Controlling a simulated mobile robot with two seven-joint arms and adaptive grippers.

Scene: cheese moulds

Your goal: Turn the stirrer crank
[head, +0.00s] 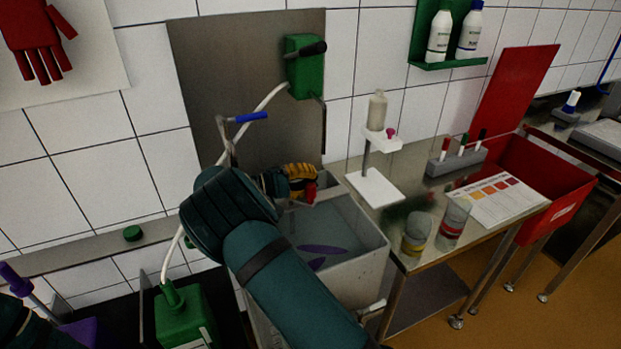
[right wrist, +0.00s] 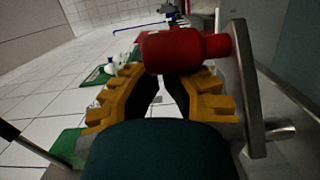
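The stirrer crank's red handle (head: 311,193) shows beside my right gripper (head: 303,178) at the back of the grey tub in the head view. In the right wrist view the red handle (right wrist: 185,50) lies across the front of my right gripper's yellow fingers (right wrist: 170,78), hiding their tips. It joins a grey metal crank arm (right wrist: 245,85) on the right. The fingers stand apart with a visible gap between them. A firm hold on the handle does not show. My left gripper is out of view; only dark arm parts show at the lower left.
The grey tub (head: 372,262) holds liquid and purple pieces. A blue-handled lever (head: 250,117) rises behind my right wrist. A green box (head: 184,312) stands left of the tub.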

